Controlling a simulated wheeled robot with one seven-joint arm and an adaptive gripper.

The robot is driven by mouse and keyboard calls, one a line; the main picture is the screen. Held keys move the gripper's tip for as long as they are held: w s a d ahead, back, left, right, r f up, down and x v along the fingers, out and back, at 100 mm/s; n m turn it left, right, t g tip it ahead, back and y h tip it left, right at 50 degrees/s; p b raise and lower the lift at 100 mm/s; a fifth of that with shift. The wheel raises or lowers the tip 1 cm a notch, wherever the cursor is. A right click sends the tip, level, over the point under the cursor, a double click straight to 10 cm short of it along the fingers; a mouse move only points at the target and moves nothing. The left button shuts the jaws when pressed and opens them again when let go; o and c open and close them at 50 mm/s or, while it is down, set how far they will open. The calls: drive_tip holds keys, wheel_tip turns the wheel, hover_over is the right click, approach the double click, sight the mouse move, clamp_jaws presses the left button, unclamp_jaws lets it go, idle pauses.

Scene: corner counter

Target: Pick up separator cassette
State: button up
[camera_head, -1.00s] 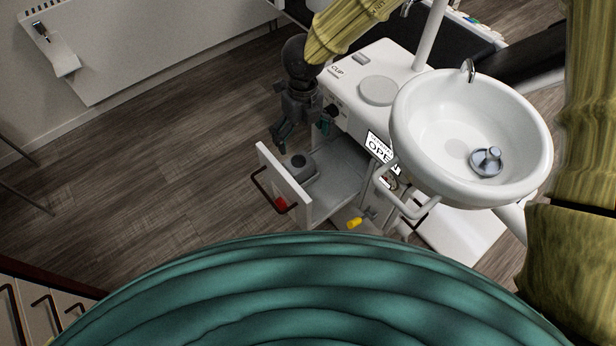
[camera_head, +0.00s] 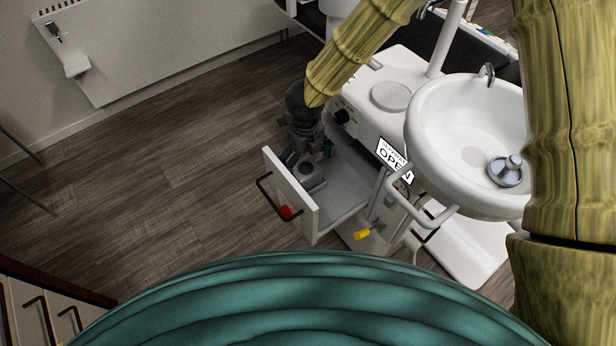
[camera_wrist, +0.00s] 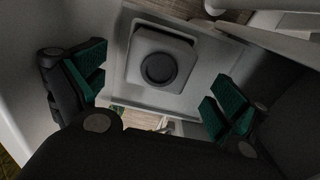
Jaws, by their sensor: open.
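The separator cassette (camera_head: 309,175), a small grey block with a dark round top, sits inside the pulled-out drawer (camera_head: 290,192) at its front end. In the wrist view the cassette (camera_wrist: 158,66) is a light grey rounded square with a dark round recess, upright on the drawer floor. My gripper (camera_head: 308,158) is above it in the head view, partly covering it. In the wrist view my gripper (camera_wrist: 155,92) is open, with a green-padded finger on each side of the picture. The cassette appears between the fingers, a little further up the picture, and nothing is held.
The drawer front has a dark handle with a red spot (camera_head: 286,212). Right of it are a yellow-handled valve (camera_head: 362,234), an "OPEN" sign (camera_head: 394,158), a white rail and a white basin (camera_head: 455,130). The floor (camera_head: 170,190) left of the drawer is clear.

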drive_tip(key=shift+f+b, duration=0.45)
drive_tip(key=shift+f, duration=2.85)
drive_tip(key=c, duration=1.3)
drive_tip(key=shift+c, duration=0.7)
drive_tip(key=shift+r, duration=0.2)
